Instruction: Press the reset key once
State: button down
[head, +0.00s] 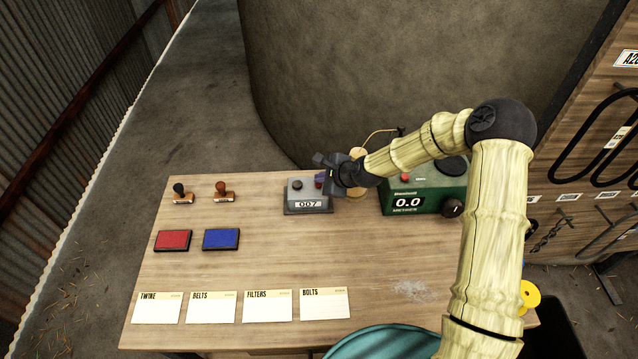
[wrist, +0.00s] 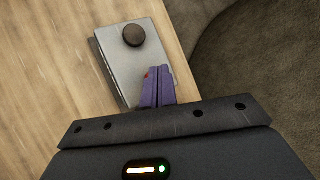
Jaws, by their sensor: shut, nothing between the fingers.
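A grey counter box (head: 308,207) reads 007 and stands at the table's back middle. It has a round dark button (wrist: 134,35) on top. A small red key (wrist: 147,74) shows on the box in the wrist view, mostly hidden behind my fingers. My gripper (head: 320,181) has purple fingers, shut together and empty, over the right part of the box. They also show in the wrist view (wrist: 158,85), beside and over the red key. I cannot tell whether they touch it. No lettering on the keys is readable.
A green meter (head: 425,195) reading 0.0, with a red button (head: 404,178), stands to the right. Two stamps (head: 222,192), a red pad (head: 173,240) and a blue pad (head: 221,239) lie left. Several labelled cards (head: 267,308) line the front. The table middle is clear.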

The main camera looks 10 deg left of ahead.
jog(key=shift+f+b, duration=0.3)
jog(key=shift+f, duration=0.1)
dwell(0.4)
dwell(0.4)
jog(key=shift+r+p, duration=0.65)
jog(key=shift+r, duration=0.25)
notch_tip(320, 180, up, 5)
jog(key=p, duration=0.3)
dwell(0.8)
